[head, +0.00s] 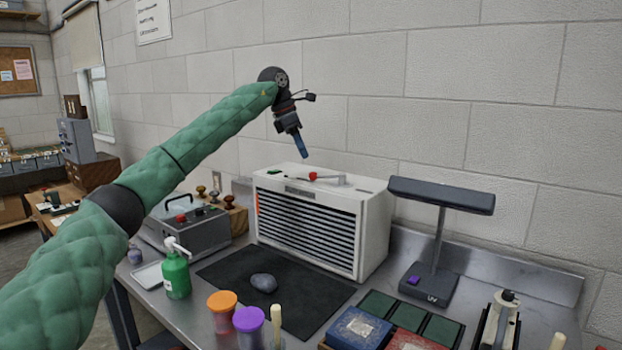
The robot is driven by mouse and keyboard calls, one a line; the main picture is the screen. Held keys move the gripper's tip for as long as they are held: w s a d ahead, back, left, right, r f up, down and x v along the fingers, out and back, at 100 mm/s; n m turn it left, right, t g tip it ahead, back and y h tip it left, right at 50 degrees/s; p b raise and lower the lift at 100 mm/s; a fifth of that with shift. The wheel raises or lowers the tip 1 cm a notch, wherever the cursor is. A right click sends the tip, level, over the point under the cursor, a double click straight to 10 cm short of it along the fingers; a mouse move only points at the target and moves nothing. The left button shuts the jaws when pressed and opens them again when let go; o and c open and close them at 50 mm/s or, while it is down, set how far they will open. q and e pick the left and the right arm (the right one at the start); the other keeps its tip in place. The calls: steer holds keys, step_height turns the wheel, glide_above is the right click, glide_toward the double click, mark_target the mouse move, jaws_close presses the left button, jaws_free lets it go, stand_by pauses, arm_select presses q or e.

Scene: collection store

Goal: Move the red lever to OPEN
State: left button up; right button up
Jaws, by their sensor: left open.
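A red lever part (313,176) sits on top of a white slatted cabinet (376,225) in the middle of the bench. A pale bar extends to its right, and a small green mark (274,171) lies to its left. Any OPEN lettering is too small to read. My left gripper (303,151) points down above the cabinet top, close to the red lever in the picture. It is open and holds nothing visible; whether it touches the lever cannot be told, but a gap shows. My right gripper is out of view.
A dark lamp (440,195) stands right of the cabinet. A black mat (230,272) with a grey stone (264,282) lies in front. A green bottle (176,275), orange-lidded jar (222,302) and purple-lidded jar (249,325) stand nearer. A wall is behind.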

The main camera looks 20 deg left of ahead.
arm_select(q)
steer(key=p+x, duration=0.1)
steer(key=x, duration=0.5)
steer(key=shift+f, duration=0.2)
steer(key=shift+w+d+f, duration=0.1)
steer(key=shift+d+f, duration=0.2)
steer(key=shift+f, duration=0.3)
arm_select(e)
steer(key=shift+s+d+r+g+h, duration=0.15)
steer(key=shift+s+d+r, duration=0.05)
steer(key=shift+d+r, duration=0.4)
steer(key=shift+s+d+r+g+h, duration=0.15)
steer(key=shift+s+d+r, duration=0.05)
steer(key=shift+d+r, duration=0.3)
arm_select(q)
jaws_close()
